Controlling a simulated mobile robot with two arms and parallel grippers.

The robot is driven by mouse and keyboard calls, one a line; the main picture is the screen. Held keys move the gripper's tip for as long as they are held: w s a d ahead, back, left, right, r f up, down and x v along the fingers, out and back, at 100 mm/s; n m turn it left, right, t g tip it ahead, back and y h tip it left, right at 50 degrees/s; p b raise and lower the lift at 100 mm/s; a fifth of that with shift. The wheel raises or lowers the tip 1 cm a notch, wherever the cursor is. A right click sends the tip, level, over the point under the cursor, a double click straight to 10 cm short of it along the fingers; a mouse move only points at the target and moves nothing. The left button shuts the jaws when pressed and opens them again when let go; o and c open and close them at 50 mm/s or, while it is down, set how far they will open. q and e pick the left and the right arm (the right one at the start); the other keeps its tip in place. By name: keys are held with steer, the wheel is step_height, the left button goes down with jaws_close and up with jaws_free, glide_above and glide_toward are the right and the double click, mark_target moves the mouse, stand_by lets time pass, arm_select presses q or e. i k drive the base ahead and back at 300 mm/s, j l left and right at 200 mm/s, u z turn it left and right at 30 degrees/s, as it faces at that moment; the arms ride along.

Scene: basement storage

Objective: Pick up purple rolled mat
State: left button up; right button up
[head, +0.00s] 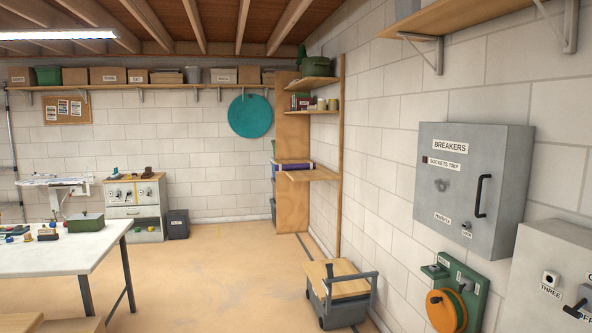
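A small, long purple-blue thing (294,167) lies low on a wooden shelf unit at the back right corner. It may be the purple rolled mat, but it is too small and far to be sure. Part of it seems hidden by the shelf board and the unit's side panel. No other purple roll shows clearly. Neither of my grippers is in view.
A wheeled cart with a wooden lid (336,292) stands by the right wall, below and in front of the shelf unit (292,205). A white table (62,256) stands at left. A grey breaker box (473,188) juts from the right wall. The middle floor is clear.

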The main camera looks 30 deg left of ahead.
mark_target(279, 168)
steer(key=i+j+u, duration=0.65)
steer(key=i, duration=0.3)
steer(key=i+j+u, duration=0.35)
steer(key=i, duration=0.2)
steer(key=i+u, duration=0.3)
steer(key=i, duration=2.55)
